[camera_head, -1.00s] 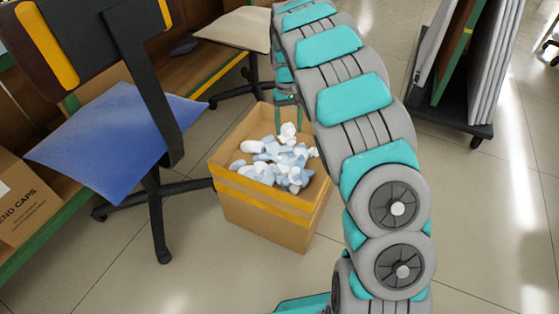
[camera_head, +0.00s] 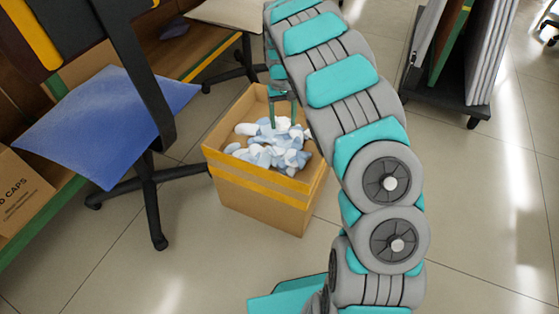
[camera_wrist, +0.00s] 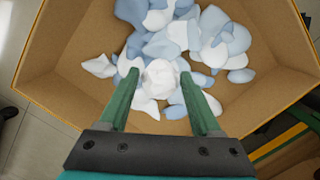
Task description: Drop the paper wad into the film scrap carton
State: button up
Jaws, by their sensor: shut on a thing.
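The paper wad (camera_wrist: 160,78) is a crumpled white ball between the two green fingers of my gripper (camera_wrist: 159,74) in the wrist view. My gripper is shut on it. The film scrap carton (camera_head: 262,194) is an open cardboard box with a yellow-orange band, standing on the floor in the middle of the head view. It holds a heap of white and pale blue scraps (camera_head: 268,157). In the head view my gripper (camera_head: 282,122) points down over the carton's opening. The wad is hard to tell from the scraps there. The carton's wall (camera_wrist: 62,90) surrounds the heap in the wrist view.
An office chair with a blue cushion (camera_head: 105,125) stands left of the carton, one base leg close to it. A cardboard box (camera_head: 20,192) sits on a shelf at far left. A panel cart (camera_head: 445,95) stands at the back right.

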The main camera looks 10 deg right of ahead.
jog(key=o, duration=1.4)
jog(key=shift+r, duration=0.1)
jog(key=r, duration=0.7)
jog(key=shift+w, duration=0.4)
jog(key=shift+r, duration=0.3)
